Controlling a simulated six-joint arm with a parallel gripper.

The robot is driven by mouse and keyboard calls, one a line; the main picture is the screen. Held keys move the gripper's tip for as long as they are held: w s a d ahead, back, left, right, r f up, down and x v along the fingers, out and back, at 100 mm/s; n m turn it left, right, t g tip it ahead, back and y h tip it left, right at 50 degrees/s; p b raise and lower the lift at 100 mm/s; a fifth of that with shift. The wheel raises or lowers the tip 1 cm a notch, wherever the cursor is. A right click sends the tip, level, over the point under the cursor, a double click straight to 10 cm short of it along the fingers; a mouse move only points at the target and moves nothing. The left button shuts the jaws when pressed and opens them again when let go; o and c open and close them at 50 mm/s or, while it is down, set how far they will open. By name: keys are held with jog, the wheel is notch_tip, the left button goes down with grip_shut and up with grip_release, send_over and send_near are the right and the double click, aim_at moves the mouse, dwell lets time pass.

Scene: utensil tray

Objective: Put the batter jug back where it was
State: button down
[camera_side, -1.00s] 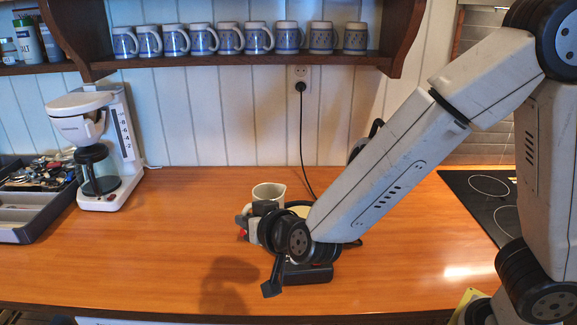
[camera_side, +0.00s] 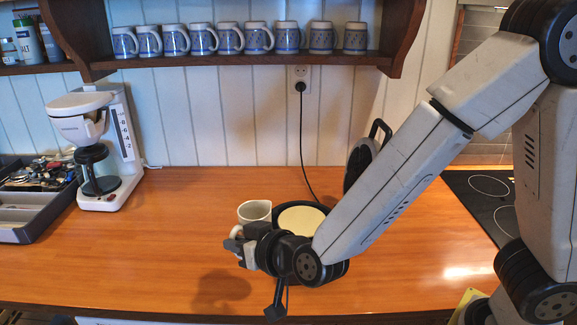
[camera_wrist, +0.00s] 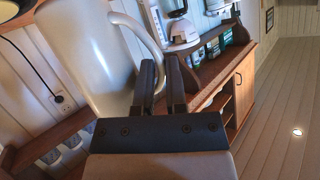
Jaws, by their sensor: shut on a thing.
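The batter jug (camera_side: 255,211) is a cream-white pitcher, roughly upright in the side view, partly hidden behind my gripper. My gripper (camera_side: 240,245) is shut on its handle, and both appear held above the counter, with a shadow on the wood at lower left. In the wrist view, the jug (camera_wrist: 90,60) fills the left side, and its handle runs down to the dark fingers of my gripper (camera_wrist: 162,75). The inside of the jug cannot be made out.
An open waffle iron (camera_side: 366,160) stands just right of the jug, with pale batter (camera_side: 302,218) on its round plate; my arm covers part of it. A coffee maker (camera_side: 95,145) and a cutlery tray (camera_side: 40,225) stand at left. The counter (camera_side: 150,250) between is clear.

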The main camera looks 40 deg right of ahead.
jog(key=w+a+f, duration=0.4)
jog(key=w+f, duration=0.4)
jog(key=w, duration=0.2)
dwell(0.3)
jog(key=shift+w+f, duration=0.2)
jog(key=shift+f, duration=1.6)
jog(key=shift+f, duration=0.15)
jog(key=c, duration=0.7)
grip_release()
jog(key=shift+o, duration=0.2)
